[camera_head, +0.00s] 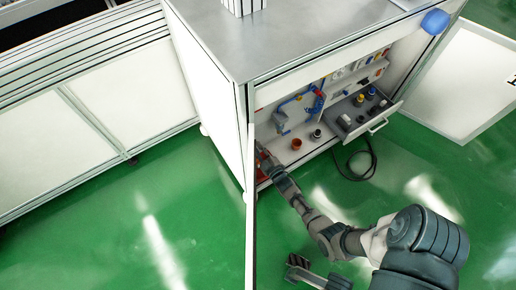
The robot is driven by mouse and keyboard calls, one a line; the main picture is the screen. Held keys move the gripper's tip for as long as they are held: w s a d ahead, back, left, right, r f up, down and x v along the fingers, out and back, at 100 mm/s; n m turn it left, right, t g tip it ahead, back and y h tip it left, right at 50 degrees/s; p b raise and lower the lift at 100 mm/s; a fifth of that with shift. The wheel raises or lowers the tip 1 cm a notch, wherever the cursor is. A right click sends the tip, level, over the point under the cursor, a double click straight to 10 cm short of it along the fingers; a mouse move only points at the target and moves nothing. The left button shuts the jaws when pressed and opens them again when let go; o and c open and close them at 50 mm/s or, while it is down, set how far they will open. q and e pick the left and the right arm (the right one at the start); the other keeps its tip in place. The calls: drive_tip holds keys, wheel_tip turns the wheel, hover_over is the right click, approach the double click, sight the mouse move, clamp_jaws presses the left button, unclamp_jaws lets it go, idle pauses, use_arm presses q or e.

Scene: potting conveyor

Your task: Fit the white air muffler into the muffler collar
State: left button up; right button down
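I cannot single out the white air muffler or the muffler collar. Small pale parts show on the cabinet's upper shelf (358,68) and in its open drawer (362,112), too small to name. Blue pipework (314,104) with a red part is on the cabinet's inside back wall. My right gripper (264,160) reaches into the lower left of the cabinet, beside red parts. Its fingertips are too small and partly hidden, so I cannot tell whether it holds anything. My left gripper (292,268) is low in the view above the floor, fingers apart and empty.
An orange-brown cup (296,144) and a small dark part (316,134) stand on the cabinet floor. The drawer holds yellow, blue and dark parts. An open door panel's edge (250,200) stands left of my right arm. A black cable (364,160) lies on the green floor.

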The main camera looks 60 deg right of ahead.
drive_tip(key=c, duration=1.1)
unclamp_jaws()
drive_tip(key=shift+o, duration=0.2)
drive_tip(key=v, duration=1.2)
